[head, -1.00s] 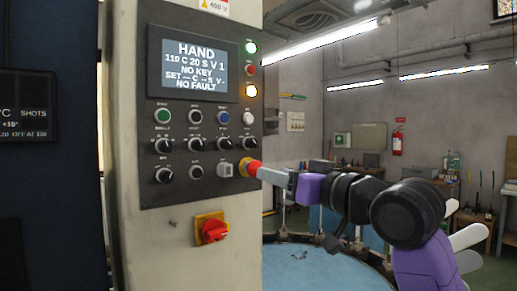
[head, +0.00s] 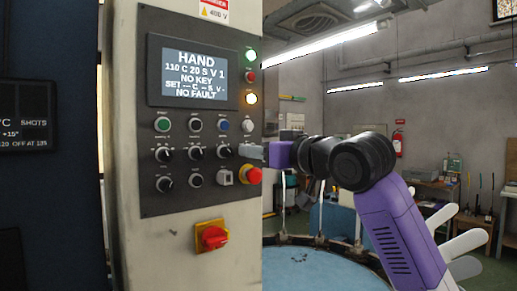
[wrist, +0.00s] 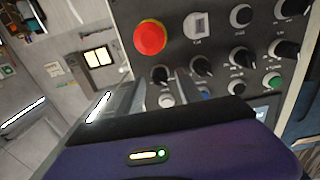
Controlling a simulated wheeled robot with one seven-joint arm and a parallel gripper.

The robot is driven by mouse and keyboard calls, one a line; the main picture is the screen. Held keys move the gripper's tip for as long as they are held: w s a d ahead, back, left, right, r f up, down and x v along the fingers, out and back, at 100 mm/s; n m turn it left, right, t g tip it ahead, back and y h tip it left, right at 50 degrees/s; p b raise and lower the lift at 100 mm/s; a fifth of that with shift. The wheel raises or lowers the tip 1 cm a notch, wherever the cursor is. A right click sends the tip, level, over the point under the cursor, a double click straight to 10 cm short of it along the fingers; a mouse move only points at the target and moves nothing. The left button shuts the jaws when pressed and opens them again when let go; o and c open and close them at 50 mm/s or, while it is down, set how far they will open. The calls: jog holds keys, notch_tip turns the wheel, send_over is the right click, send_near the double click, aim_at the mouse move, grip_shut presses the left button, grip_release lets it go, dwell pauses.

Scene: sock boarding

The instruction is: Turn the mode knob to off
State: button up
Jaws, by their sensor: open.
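The grey control panel (head: 150,115) carries several black rotary knobs; their labels are too small to read, so I cannot tell which is the mode knob. My gripper (head: 249,151) is at the right end of the upper knob row, covering the rightmost knob in the head view. In the wrist view, that knob (wrist: 160,74) shows between the open fingertips of my gripper (wrist: 160,82). I cannot tell whether they touch it. Other knobs in that row are the left (head: 163,154), second (head: 195,153) and third (head: 223,152). The display (head: 194,70) reads HAND.
A red emergency button (head: 250,175) sits just below my gripper, beside a square grey switch (head: 225,177). A lower knob (head: 164,184) is at left. Push buttons (head: 163,125) line the row above. A red switch on yellow (head: 211,237) is lower.

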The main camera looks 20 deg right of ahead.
jog(key=shift+w, duration=0.1)
grip_shut()
jog(key=shift+a+m, duration=0.1)
jog(key=shift+m, duration=0.2)
jog(key=shift+m+p, duration=3.65)
jog(key=shift+m, duration=0.35)
jog(key=shift+d, duration=0.2)
grip_release()
